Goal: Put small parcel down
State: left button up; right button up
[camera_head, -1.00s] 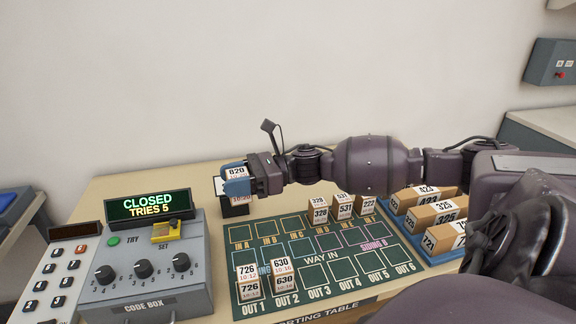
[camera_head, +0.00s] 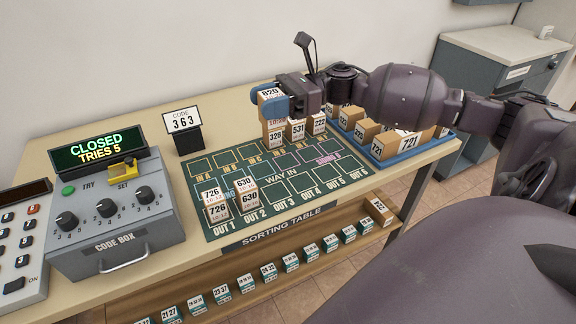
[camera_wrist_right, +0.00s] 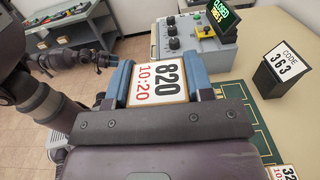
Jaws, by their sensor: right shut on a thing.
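My right gripper (camera_head: 273,105) is shut on the small parcel marked 820 (camera_head: 268,93). It holds the parcel above the far edge of the green sorting mat (camera_head: 195,180), just over and behind the parcel marked 328 (camera_head: 275,135). The right wrist view shows the 820 label (camera_wrist_right: 158,82) facing up between the blue fingers. The parcel's underside is hidden, so I cannot tell whether it touches anything. In the right wrist view, what looks like my left gripper (camera_wrist_right: 108,61) shows small at upper left; its jaws are unclear.
Parcels 531 (camera_head: 296,130) and 222 (camera_head: 317,123) stand beside 328. Parcels 726 (camera_head: 217,205) and 630 (camera_head: 246,192) stand at the mat's front left. A blue tray (camera_head: 385,160) holds parcels at right. The code sign (camera_head: 184,130) and code box (camera_head: 115,235) stand left. The mat's middle is bare.

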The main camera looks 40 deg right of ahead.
jog(key=shift+s+f, duration=0.1)
jog(key=shift+f, duration=0.25)
jog(key=shift+g, duration=0.3)
notch_tip(320, 180, down, 15)
jog(key=shift+f+b, duration=0.1)
jog(key=shift+b, duration=0.95)
notch_tip(320, 180, down, 4)
jog(key=shift+b, duration=0.35)
jog(key=shift+f, duration=0.2)
jog(key=shift+r, duration=0.1)
jog(key=o, duration=1)
jog(key=shift+f, duration=0.2)
jog(key=shift+c, duration=0.2)
